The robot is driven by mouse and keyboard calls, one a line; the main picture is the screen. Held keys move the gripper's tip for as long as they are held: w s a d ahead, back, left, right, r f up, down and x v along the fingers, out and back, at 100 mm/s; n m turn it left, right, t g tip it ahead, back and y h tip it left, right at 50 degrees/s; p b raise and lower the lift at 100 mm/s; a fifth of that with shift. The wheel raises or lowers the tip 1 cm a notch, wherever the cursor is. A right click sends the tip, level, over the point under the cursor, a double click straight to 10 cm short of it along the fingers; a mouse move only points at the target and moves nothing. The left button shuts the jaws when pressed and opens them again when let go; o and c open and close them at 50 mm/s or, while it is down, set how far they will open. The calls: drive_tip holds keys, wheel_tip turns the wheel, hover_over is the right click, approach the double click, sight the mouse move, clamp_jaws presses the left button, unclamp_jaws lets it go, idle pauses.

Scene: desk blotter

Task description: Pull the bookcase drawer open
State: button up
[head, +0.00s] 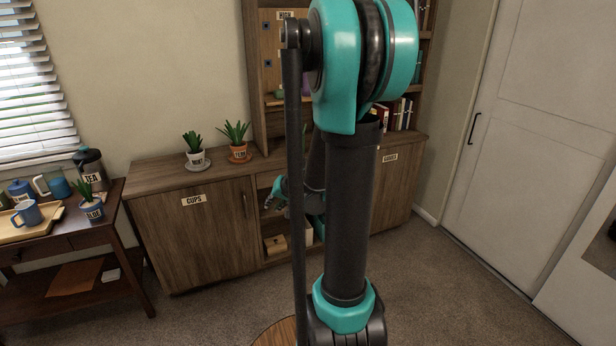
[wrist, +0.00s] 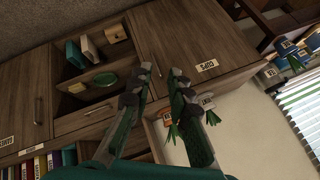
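The wooden bookcase (head: 195,235) stands against the back wall, with a middle section between two doors. In the wrist view, which is turned nearly upside down, a drawer front (wrist: 82,120) with a slim bar handle (wrist: 97,109) lies between the doors, beside the open shelves. It looks shut. In the head view my arm hides most of this section. My gripper (wrist: 162,73) is open and empty, its two dark fingers apart. Its tips appear right of the drawer handle in the wrist view, in front of the CUPS door (wrist: 195,45), not on the handle.
A green dish (wrist: 104,80) and upright books (wrist: 90,48) sit on the open shelves. Potted plants (head: 236,133) stand on the bookcase top. A side table (head: 100,235) with a tea canister and mugs is at left. A white door (head: 540,130) is at right; carpet lies clear before it.

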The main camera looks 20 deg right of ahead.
drive_tip(key=w+d+f+m+t, duration=0.25)
drive_tip(key=w+d, duration=0.35)
drive_tip(key=w, duration=0.4)
drive_tip(key=w+d+f+m+t, duration=0.2)
drive_tip(key=w+d+m, duration=0.3)
drive_tip(key=w, duration=0.4)
drive_tip(key=w+d+f+m+t+h, duration=0.1)
drive_tip(key=w+d+f+m+t, duration=0.25)
drive_tip(key=d, duration=0.55)
drive_tip(key=w+d+f+m+h, duration=0.15)
drive_tip(key=w+d+f, duration=0.25)
drive_tip(key=d+f, duration=0.4)
drive_tip(key=shift+m, duration=0.25)
drive_tip(key=x, duration=0.5)
drive_tip(key=r+x, duration=0.1)
drive_tip(key=x, duration=0.5)
drive_tip(key=r+x, duration=0.1)
drive_tip(key=x, duration=0.4)
drive_tip(key=shift+w+d, duration=0.3)
drive_tip(key=shift+w, duration=0.3)
clamp_jaws()
